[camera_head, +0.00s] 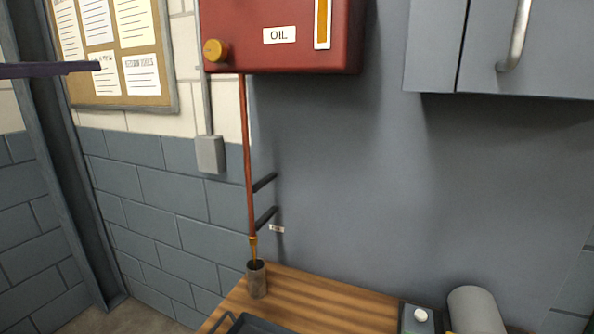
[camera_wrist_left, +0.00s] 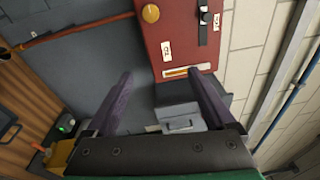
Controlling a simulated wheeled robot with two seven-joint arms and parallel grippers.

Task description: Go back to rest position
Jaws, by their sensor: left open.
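In the left wrist view, my left gripper (camera_wrist_left: 160,73) has its two dark purple fingers spread wide apart with nothing between them. Beyond the fingers is a grey wall surface and the red oil box. In the head view, a dark purple bar that looks like a finger of my left gripper (camera_head: 50,69) comes in from the left edge, high up in front of the notice board. The rest of this gripper is outside that view. My right gripper shows in neither view. The task names no object.
The red oil box (camera_head: 285,35) hangs on the wall, with a copper pipe (camera_head: 247,160) down to a cup (camera_head: 257,280) on the wooden bench (camera_head: 290,295). A dark tray (camera_head: 262,325) and a grey roll (camera_head: 475,310) are at the front. A grey cabinet (camera_head: 550,50) hangs upper right.

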